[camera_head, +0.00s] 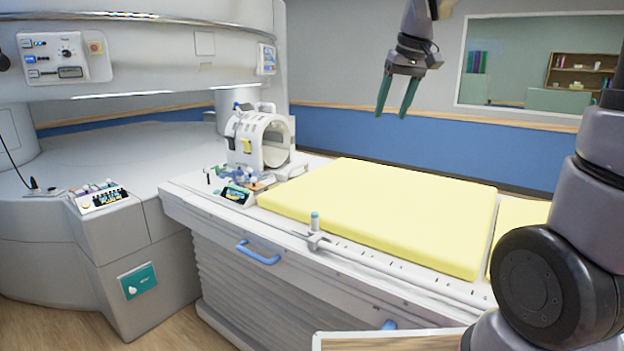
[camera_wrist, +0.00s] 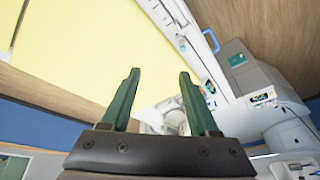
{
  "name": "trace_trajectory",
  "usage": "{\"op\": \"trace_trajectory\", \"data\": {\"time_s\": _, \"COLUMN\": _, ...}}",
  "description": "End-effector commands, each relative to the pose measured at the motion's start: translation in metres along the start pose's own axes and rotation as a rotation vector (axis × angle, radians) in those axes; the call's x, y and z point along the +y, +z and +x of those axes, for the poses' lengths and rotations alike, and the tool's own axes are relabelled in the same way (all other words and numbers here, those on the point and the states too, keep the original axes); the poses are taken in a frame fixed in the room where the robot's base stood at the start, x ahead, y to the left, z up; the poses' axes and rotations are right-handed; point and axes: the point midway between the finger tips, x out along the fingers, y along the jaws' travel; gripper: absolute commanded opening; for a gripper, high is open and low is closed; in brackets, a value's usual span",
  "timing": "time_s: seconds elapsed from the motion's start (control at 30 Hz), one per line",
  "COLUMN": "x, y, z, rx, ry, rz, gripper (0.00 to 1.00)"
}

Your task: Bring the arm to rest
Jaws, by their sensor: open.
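My gripper (camera_head: 397,97) hangs in the air at the upper middle of the head view, with its green fingers pointing down. It is above the far side of the patient table and well clear of it. In the wrist view my gripper (camera_wrist: 160,98) shows its two green fingers spread apart with nothing between them. My arm's thick grey links show at the right of the head view, and its upper part is cut off by the top edge.
The patient table (camera_head: 350,268) carries a yellow pad (camera_head: 385,210) and a white ring-shaped coil (camera_head: 245,140). The open magnet (camera_head: 140,55) stands at the left. A control panel (camera_head: 100,198) sits on its base. A window (camera_head: 540,60) is in the back wall. Air around my gripper is free.

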Motion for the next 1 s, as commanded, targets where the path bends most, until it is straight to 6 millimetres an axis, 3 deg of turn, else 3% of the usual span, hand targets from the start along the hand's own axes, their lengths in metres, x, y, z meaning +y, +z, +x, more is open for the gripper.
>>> {"op": "trace_trajectory", "data": {"time_s": 0.03, "x": 0.006, "y": 0.017, "z": -0.017, "rx": 0.033, "ry": 0.0, "rz": 0.051, "gripper": 0.61}}
{"op": "trace_trajectory", "data": {"time_s": 0.2, "x": 0.019, "y": 0.076, "z": -0.053, "rx": 0.126, "ry": -0.012, "rz": 0.232, "gripper": 0.61}}
{"op": "trace_trajectory", "data": {"time_s": 0.4, "x": 0.026, "y": 0.138, "z": -0.072, "rx": 0.222, "ry": -0.037, "rz": 0.415, "gripper": 0.61}}
{"op": "trace_trajectory", "data": {"time_s": 0.5, "x": 0.027, "y": 0.158, "z": -0.074, "rx": 0.254, "ry": -0.048, "rz": 0.475, "gripper": 0.61}}
{"op": "trace_trajectory", "data": {"time_s": 0.7, "x": 0.028, "y": 0.173, "z": -0.074, "rx": 0.277, "ry": -0.058, "rz": 0.525, "gripper": 0.61}}
{"op": "trace_trajectory", "data": {"time_s": 1.0, "x": 0.028, "y": 0.173, "z": -0.074, "rx": 0.277, "ry": -0.058, "rz": 0.524, "gripper": 0.61}}
